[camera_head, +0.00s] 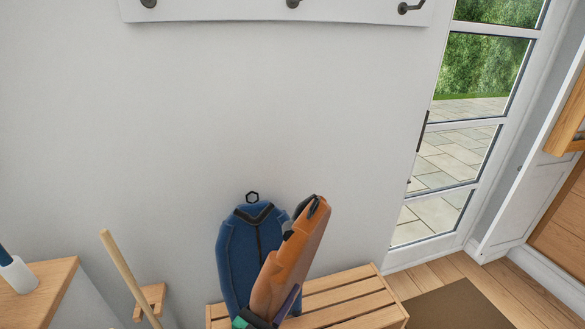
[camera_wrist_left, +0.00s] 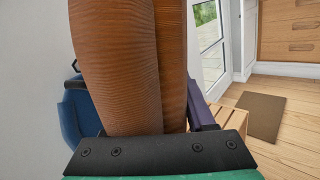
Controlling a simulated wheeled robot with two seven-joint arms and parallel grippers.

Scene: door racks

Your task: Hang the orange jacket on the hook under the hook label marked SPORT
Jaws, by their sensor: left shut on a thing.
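The orange jacket (camera_head: 290,262) is tilted above the bench, its dark loop at the upper right end. My left gripper (camera_head: 268,316), partly cut off at the bottom of the head view, is shut on its lower part. In the left wrist view, the jacket (camera_wrist_left: 125,65) rises from between the jaws (camera_wrist_left: 150,128) and fills the middle. A white hook rack (camera_head: 220,10) crosses the top of the head view with dark hooks (camera_head: 293,3). Its labels are out of view, so SPORT cannot be read. My right gripper is not in view.
A blue jacket (camera_head: 240,255) with a dark loop stands upright behind the orange one, by the wall. A slatted wooden bench (camera_head: 350,300) is below. A wooden pole (camera_head: 128,270) and cabinet (camera_head: 40,290) are at left, a glass door (camera_head: 465,120) at right. The wall below the rack is clear.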

